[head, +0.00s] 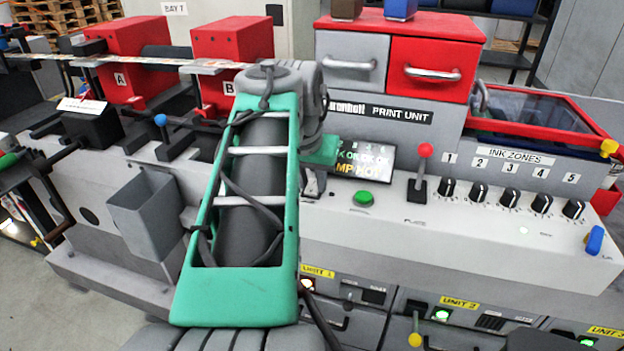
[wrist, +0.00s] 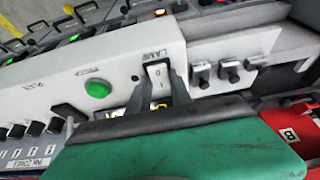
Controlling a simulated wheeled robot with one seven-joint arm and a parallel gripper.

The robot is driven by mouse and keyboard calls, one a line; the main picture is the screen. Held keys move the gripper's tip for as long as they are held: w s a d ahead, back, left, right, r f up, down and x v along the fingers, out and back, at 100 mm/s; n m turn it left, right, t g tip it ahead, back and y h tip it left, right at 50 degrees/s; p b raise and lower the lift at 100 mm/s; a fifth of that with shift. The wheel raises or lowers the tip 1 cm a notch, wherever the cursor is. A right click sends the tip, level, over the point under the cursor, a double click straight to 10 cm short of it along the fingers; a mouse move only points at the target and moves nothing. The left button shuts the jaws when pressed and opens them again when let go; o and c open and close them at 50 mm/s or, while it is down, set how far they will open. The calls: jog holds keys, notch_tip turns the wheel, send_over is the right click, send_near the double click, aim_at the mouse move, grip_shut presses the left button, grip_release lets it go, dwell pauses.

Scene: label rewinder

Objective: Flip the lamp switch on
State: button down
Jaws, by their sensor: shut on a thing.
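In the wrist view the lamp switch (wrist: 158,73) is a small white rocker under a "LAMP" label on the light grey panel (wrist: 130,50). The dark fingers of my gripper (wrist: 161,88) stand on either side of it, shut on it. A small mark shows on the rocker, but I cannot tell which way it is tipped.
A green button (head: 363,199), a red-knobbed lever (head: 423,170) and several black dials (head: 510,197) stand right of my gripper. A display (head: 362,162) is just behind it. A grey open bin (head: 150,215) is left of my arm. Small knobs (wrist: 201,72) lie near the switch.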

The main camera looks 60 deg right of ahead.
aim_at(313, 187)
jog(key=shift+d+r+y+p, duration=0.1)
jog(key=shift+r+y+p, duration=0.3)
jog(key=shift+p, duration=0.5)
jog(key=shift+d+y+p, duration=0.15)
jog(key=shift+y+p, duration=0.55)
jog(key=shift+p, duration=0.2)
jog(key=shift+d+g+y+p, duration=0.15)
jog(key=shift+g+y+p, duration=0.15)
jog(key=shift+y+p, duration=0.15)
jog(key=shift+f+y+p, duration=0.3)
jog(key=shift+y, duration=0.15)
jog(key=c, duration=1.2)
grip_release()
jog(key=shift+o, duration=0.2)
notch_tip(313, 187, up, 8)
jog(key=p, duration=0.2)
jog(key=shift+a+f+p, duration=0.15)
jog(key=shift+a+p, duration=0.05)
jog(key=shift+p, duration=0.2)
